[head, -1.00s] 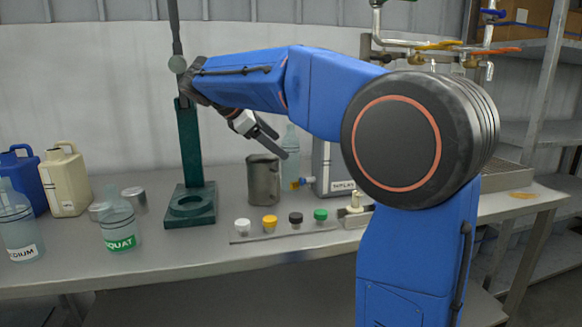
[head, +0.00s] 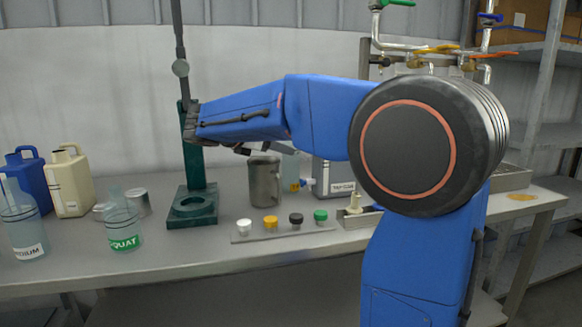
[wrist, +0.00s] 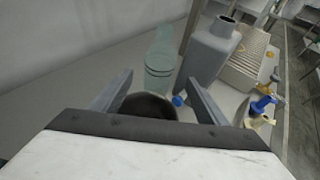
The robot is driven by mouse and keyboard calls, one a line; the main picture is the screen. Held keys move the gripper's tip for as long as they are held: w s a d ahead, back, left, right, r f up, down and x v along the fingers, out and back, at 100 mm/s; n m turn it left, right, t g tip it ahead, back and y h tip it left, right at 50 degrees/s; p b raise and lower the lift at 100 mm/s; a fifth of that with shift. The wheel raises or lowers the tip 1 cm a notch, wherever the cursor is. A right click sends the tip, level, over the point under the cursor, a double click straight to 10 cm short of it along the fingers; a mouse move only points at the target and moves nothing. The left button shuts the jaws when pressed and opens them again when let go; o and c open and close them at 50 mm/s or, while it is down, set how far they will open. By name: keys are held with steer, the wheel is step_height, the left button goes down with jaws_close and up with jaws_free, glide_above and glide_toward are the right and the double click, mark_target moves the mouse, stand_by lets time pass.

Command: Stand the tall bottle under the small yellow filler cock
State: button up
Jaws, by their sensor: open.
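The tall clear bottle (head: 292,172) stands on the bench behind the metal jug; my arm hides its upper part in the head view. In the wrist view the bottle (wrist: 160,62) appears pale green, upright, beyond my fingertips. My gripper (wrist: 160,82) is open and empty, its fingers apart on either side of the line to the bottle, above the metal jug (wrist: 150,104). In the head view my gripper is mostly hidden behind my arm. A yellow-handled cock (head: 437,48) is on the pipework at the back right; its outlet is partly hidden by my arm.
The metal jug (head: 264,182) stands just in front of the bottle. A grey container (head: 334,172) with a blue tap is close right. Several coloured caps lie on a strip (head: 285,235) in front. A green stand (head: 190,210) and squat bottle (head: 121,225) are left.

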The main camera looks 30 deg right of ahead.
mark_target(291, 160)
steer(key=x, duration=0.9)
steer(key=shift+w+r, duration=0.1)
steer(key=shift+w, duration=0.05)
steer(key=c, duration=1.2)
